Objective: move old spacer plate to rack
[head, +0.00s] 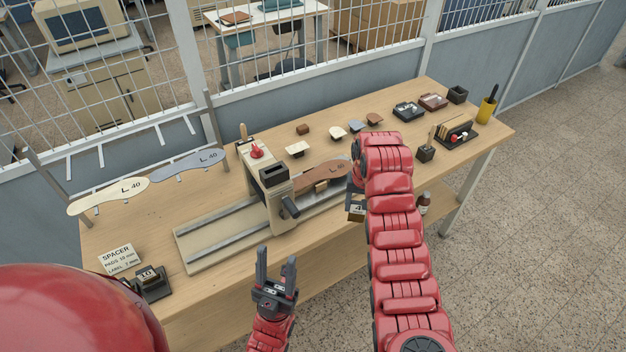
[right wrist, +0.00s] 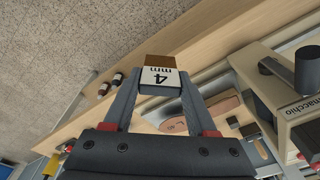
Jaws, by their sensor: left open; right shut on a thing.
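My right gripper is shut on a small block marked "4 mm" (right wrist: 160,78), with a brown top and a white label, which I take as the old spacer plate. In the head view the block (head: 356,208) shows at the table's front edge, partly hidden by my right arm. A dark holder (head: 155,287) with a piece marked "10" stands at the front left, beside a spacer sign (head: 120,258). A dark rack (head: 458,138) with several upright plates stands at the right end. I cannot tell which is the task's rack. My left gripper (head: 276,262) is open and empty before the table.
The stamping press (head: 270,185) stands mid-table on its rail base (head: 200,240), a brown insole (head: 325,174) beside it. Insoles marked L 40 (head: 110,194) lie on a wire rack at left. A yellow cup (head: 486,110) stands far right.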

